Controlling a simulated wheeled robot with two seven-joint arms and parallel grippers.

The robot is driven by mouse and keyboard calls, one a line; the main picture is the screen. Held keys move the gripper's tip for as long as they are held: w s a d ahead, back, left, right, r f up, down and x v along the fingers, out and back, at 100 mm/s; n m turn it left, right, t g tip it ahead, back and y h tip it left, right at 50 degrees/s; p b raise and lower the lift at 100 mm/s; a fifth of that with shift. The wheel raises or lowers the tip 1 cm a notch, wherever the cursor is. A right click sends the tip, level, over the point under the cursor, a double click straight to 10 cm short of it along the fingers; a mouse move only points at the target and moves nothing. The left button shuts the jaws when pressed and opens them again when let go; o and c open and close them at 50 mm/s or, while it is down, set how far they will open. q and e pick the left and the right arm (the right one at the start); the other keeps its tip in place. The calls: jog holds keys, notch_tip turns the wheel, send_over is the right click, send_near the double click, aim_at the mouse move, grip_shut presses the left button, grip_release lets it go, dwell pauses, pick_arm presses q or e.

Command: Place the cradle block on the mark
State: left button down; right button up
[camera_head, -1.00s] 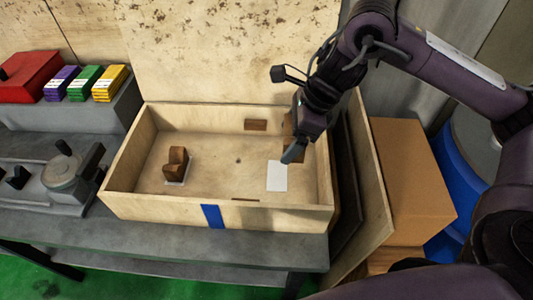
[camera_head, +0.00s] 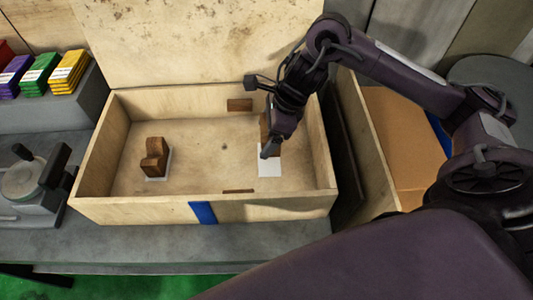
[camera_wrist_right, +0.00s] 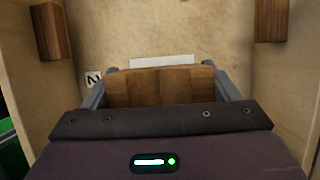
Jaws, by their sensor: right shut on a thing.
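My right gripper (camera_head: 268,151) is inside the wooden box (camera_head: 130,205), at its right side. In the right wrist view it is shut on a brown wooden cradle block (camera_wrist_right: 155,87), which sits between its two fingers. A white mark (camera_head: 270,170) lies on the box floor just at the fingertips in the head view; part of it is hidden. The mark also shows as a strip beyond the block in the wrist view (camera_wrist_right: 162,62). I cannot tell whether the block touches the floor. My left gripper is not in view.
A second cradle block (camera_head: 154,157) stands on another white mark at the box's left. Small brown pieces (camera_head: 239,105) are on the box walls. A cardboard box (camera_head: 400,130) stands to the right.

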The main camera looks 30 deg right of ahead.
jog(key=shift+f, duration=3.75)
jog(key=shift+f, duration=0.1)
jog(key=o, duration=0.9)
jog(key=shift+o, duration=0.2)
jog(key=v, duration=1.2)
